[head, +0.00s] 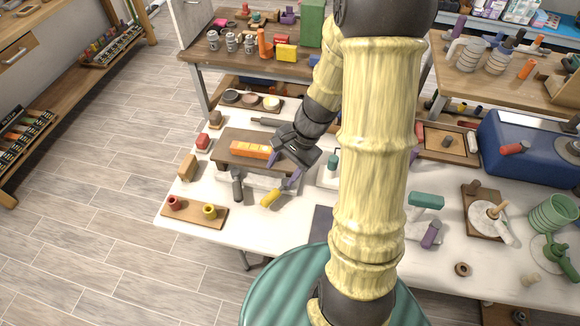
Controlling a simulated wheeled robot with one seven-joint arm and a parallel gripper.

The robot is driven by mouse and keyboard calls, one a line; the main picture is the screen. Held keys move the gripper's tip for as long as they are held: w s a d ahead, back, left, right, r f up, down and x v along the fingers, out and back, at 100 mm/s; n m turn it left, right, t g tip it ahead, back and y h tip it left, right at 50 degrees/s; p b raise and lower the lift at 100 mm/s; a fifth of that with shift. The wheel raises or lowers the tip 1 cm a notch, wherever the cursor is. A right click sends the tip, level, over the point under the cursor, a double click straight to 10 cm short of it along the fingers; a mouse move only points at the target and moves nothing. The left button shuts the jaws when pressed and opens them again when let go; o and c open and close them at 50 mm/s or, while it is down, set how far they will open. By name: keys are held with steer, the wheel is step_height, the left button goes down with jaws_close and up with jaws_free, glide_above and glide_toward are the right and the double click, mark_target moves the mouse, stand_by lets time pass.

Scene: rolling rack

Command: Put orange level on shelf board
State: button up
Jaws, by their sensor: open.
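The orange level (250,149) is a short orange block with lighter marks along its side. It lies on a dark brown board (232,137), which looks like the shelf board and seems slightly raised on the white worktable. My gripper (281,171) has purple fingers, spread apart and empty. It is just right of the level, over the right end of the board. The gap between the fingers and the level looks small, but I cannot tell its exact size. My arm hides part of the table's middle.
A dark-handled tool (237,186) and a yellow-handled tool (270,196) are in front of the board. A wooden tray (194,213) holds red and yellow cups at the front left.

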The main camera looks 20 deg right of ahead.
steer(key=s+r+n+t+h, duration=0.2)
steer(key=s+r+n+h, duration=0.3)
steer(key=n, duration=0.6)
steer(key=shift+s+a+r+t, duration=0.15)
steer(key=shift+s+r+t, duration=0.15)
steer(key=shift+r, duration=0.6)
steer(key=shift+w, duration=0.1)
